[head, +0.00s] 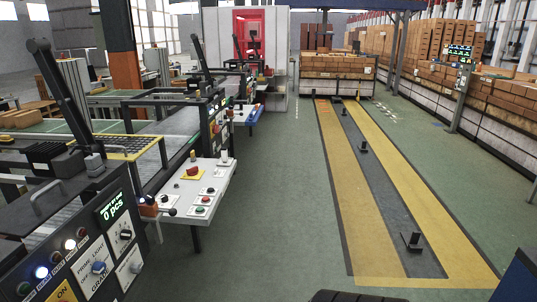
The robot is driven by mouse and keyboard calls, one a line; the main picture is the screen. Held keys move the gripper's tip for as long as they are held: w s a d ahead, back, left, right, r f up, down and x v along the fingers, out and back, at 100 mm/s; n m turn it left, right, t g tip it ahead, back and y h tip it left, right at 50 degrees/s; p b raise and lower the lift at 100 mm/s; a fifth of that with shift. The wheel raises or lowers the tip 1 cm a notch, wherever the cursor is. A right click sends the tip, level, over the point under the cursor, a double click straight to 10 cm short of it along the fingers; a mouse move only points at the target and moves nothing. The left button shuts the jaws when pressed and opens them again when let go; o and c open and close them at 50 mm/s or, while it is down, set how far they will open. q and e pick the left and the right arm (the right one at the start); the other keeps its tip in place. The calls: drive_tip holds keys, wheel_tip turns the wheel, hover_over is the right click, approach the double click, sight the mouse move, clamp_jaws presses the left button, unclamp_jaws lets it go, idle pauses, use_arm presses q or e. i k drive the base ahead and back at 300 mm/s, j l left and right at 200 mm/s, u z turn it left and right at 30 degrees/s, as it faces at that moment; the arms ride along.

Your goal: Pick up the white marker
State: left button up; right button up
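I cannot make out a white marker for certain in the head view. A small white upright piece (224,156) stands at the far edge of a white control panel (222,182), too small to identify. Neither of my grippers can be seen in this view.
The white panel carries several buttons, with a red button on a yellow plate (193,172). A black machine console (90,250) fills the lower left. Open green floor (275,200) lies in the middle, beside a yellow-edged floor track (385,200). Brick stacks (337,66) stand at the back.

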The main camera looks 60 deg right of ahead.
sight(224, 154)
drive_tip(key=z, duration=1.75)
drive_tip(key=k+j+u, duration=0.6)
drive_tip(key=j, duration=0.15)
drive_tip(key=k+j+u, duration=0.3)
drive_tip(key=j, duration=0.15)
drive_tip(key=i+l+z, duration=0.25)
drive_tip(key=i+l, duration=0.15)
drive_tip(key=i+l+z, duration=0.25)
drive_tip(key=i, duration=0.25)
drive_tip(key=i+l+z, duration=0.25)
drive_tip(key=i, duration=0.25)
drive_tip(key=i+l+z, duration=0.25)
drive_tip(key=i, duration=0.25)
drive_tip(key=i+u, duration=0.1)
drive_tip(key=u, duration=0.35)
drive_tip(key=i+l+u, duration=0.4)
drive_tip(key=i+l, duration=0.15)
drive_tip(key=i+l+u, duration=0.15)
drive_tip(key=l, duration=0.3)
drive_tip(key=i+l+u, duration=0.2)
drive_tip(key=l, duration=0.2)
drive_tip(key=i, duration=0.05)
